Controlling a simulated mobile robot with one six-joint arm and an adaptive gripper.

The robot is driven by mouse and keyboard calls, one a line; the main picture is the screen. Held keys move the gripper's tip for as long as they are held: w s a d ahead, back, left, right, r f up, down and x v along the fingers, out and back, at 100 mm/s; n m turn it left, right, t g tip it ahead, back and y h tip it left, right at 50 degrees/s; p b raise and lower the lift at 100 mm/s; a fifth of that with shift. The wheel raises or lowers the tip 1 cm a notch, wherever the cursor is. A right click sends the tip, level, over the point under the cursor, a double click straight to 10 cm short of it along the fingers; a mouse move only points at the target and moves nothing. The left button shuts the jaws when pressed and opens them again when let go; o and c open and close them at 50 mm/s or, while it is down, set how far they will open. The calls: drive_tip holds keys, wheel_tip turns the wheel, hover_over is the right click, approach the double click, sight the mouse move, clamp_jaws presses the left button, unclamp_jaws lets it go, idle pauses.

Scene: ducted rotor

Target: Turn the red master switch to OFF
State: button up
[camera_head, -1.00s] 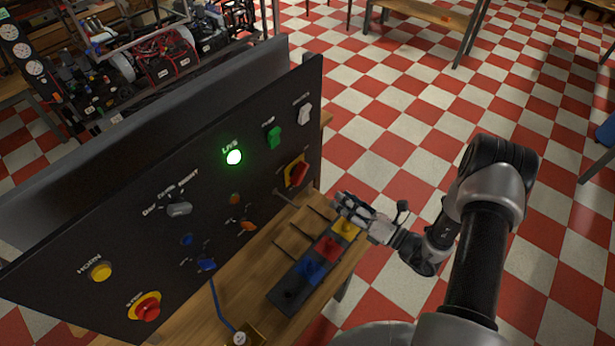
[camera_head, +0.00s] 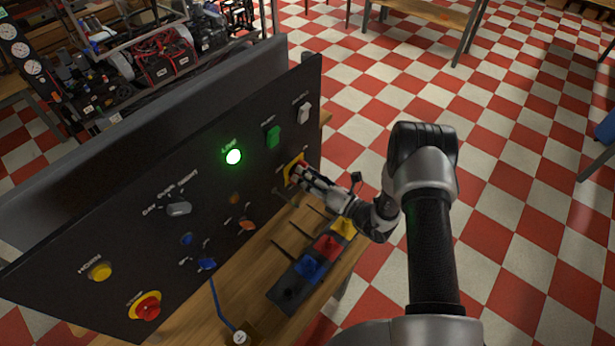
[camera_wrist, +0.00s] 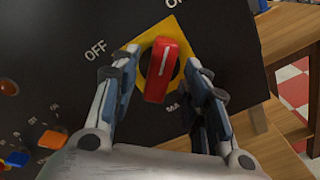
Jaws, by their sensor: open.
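The red master switch (camera_wrist: 162,70) is a red knob with a white line, on a yellow square plate (camera_wrist: 143,41) on the black panel. In the head view my gripper (camera_head: 302,176) is at the panel and partly hides the switch (camera_head: 293,167).
Levers with coloured blocks (camera_head: 327,246) stand on the wooden table below my gripper.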

drive_tip(key=shift+c, duration=0.2)
clamp_jaws()
drive_tip(key=shift+n+b, duration=0.3)
drive_tip(key=shift+n, duration=0.1)
drive_tip(key=n+b, duration=1.4)
drive_tip(key=n, duration=0.3)
drive_tip(key=shift+s+a, duration=0.1)
drive_tip(key=shift+s, duration=0.05)
idle(0.6)
